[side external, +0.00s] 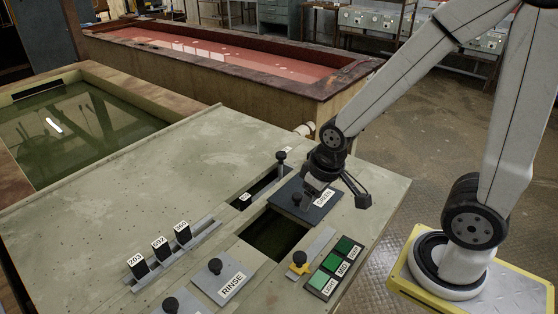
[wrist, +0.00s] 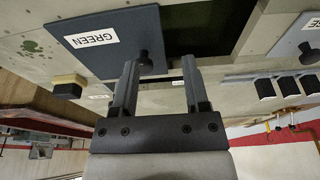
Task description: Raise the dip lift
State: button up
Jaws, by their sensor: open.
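No readable label marks the dip lift. A narrow slot (side external: 262,187) in the bench holds a black knob on a post (side external: 281,155) at its far end and a small white tag (side external: 245,197); I cannot tell if this is the lift. My gripper (side external: 338,192) is open and empty, low over the dark plate labelled GREEN (side external: 318,212).
A dark open well (side external: 275,235) lies beside the GREEN plate. The RINSE plate (side external: 222,279), numbered tags (side external: 160,250), a yellow star knob (side external: 299,265) and green swatches (side external: 334,267) are nearer the front. The bench's back left is clear. Liquid-filled tanks stand behind and left.

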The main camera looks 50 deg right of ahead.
jog(key=o, duration=0.3)
jog(key=w+d+r+m+g, duration=0.1)
jog(key=w+d+m, duration=0.15)
jog(key=w, duration=0.25)
jog(key=w+d+r+m, duration=0.2)
jog(key=w+d, duration=0.1)
jog(key=w, duration=0.3)
notch_tip(320, 180, up, 2)
jog(key=m+g, duration=0.2)
jog(key=m, duration=0.3)
send_over(281, 153)
jog(key=shift+n, duration=0.25)
jog(key=shift+f, duration=3.85)
grip_shut()
